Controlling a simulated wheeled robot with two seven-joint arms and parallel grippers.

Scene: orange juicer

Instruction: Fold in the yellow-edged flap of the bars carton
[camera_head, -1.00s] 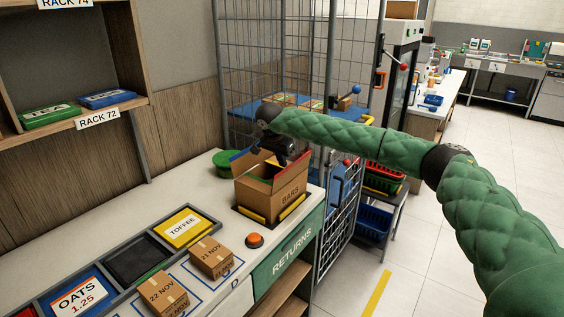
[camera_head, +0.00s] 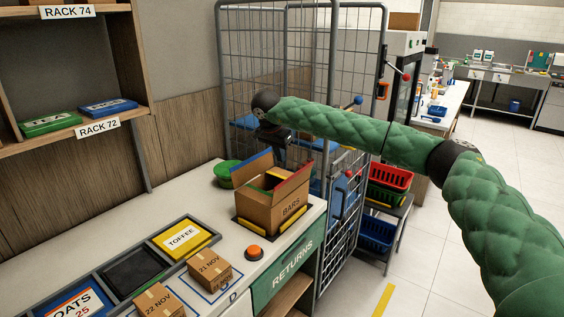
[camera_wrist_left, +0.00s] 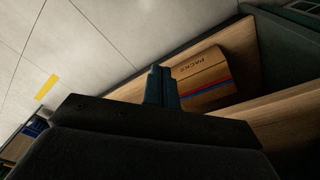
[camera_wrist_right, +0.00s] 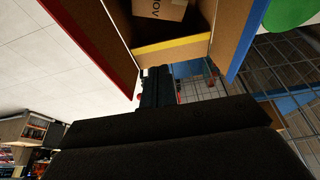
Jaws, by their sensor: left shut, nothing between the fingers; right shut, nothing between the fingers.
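The open brown bars carton (camera_head: 268,211) stands on the counter. Its blue-edged flap (camera_head: 252,166) stands up on the left and its red-edged flap (camera_head: 292,184) on the right. The yellow-edged flap (camera_wrist_right: 172,46) is at the far end, close before the fingers in the right wrist view; its exact angle is hard to tell. My right gripper (camera_wrist_right: 157,78) is shut and empty, just outside that yellow edge. In the head view, the right gripper (camera_head: 279,151) is behind and above the carton. My left gripper (camera_wrist_left: 160,72) is shut and empty, away from the carton.
A small carton (camera_wrist_right: 160,8) lies inside the bars carton. A wire cage (camera_head: 300,60) stands close behind. A green bowl (camera_head: 226,174), an orange button (camera_head: 254,251) and dated boxes (camera_head: 209,269) are on the counter. A PACKS carton (camera_wrist_left: 203,75) sits on a shelf.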

